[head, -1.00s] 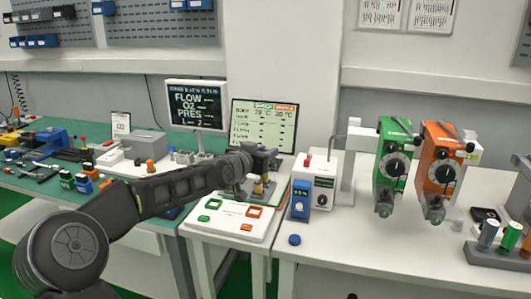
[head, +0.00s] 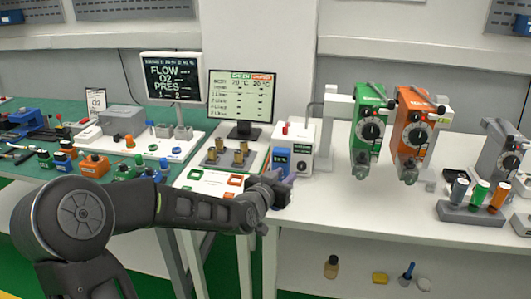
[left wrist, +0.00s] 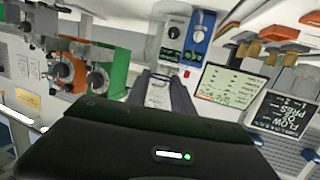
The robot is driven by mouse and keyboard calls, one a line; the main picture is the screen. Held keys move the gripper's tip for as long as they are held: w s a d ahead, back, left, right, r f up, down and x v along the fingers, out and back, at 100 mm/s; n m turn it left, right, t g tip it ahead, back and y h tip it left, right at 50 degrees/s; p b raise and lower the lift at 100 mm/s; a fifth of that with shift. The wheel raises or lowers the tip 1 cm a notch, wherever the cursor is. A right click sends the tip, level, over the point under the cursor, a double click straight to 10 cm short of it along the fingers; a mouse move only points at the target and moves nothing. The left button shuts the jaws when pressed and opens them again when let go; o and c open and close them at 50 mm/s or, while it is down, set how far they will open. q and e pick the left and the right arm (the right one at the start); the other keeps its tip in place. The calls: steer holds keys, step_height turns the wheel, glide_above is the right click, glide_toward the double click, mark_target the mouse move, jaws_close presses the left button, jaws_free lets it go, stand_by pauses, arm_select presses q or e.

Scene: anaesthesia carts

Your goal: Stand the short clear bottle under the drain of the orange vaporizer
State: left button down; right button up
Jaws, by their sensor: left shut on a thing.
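The orange vaporizer (head: 412,130) stands right of the green vaporizer (head: 368,125) on the white bench. Its clear drain end (head: 408,172) hangs at its lower front. Both vaporizers show upside down at the left of the left wrist view, the orange one (left wrist: 97,80) further left. My left gripper (head: 280,187) is left of the vaporizers, in front of the white box. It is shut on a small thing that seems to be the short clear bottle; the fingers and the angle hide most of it. The right gripper is not in view.
The white box (head: 297,150) with a blue block (head: 281,163) stands behind my left gripper. A rack of coloured vials (head: 478,205) is at the right. A brown bottle (head: 331,267) is low down below the bench. Bench in front of the vaporizers is clear.

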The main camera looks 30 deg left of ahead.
arm_select(q)
steer(key=s+d+f+h, duration=0.1)
steer(key=s+d+f, duration=0.1)
steer(key=d+f, duration=0.8)
steer(key=d, duration=0.4)
steer(key=shift+s+d+f+m, duration=0.15)
steer(key=shift+d+f+m, duration=0.1)
steer(key=shift+f+m, duration=0.15)
steer(key=shift+a, duration=0.15)
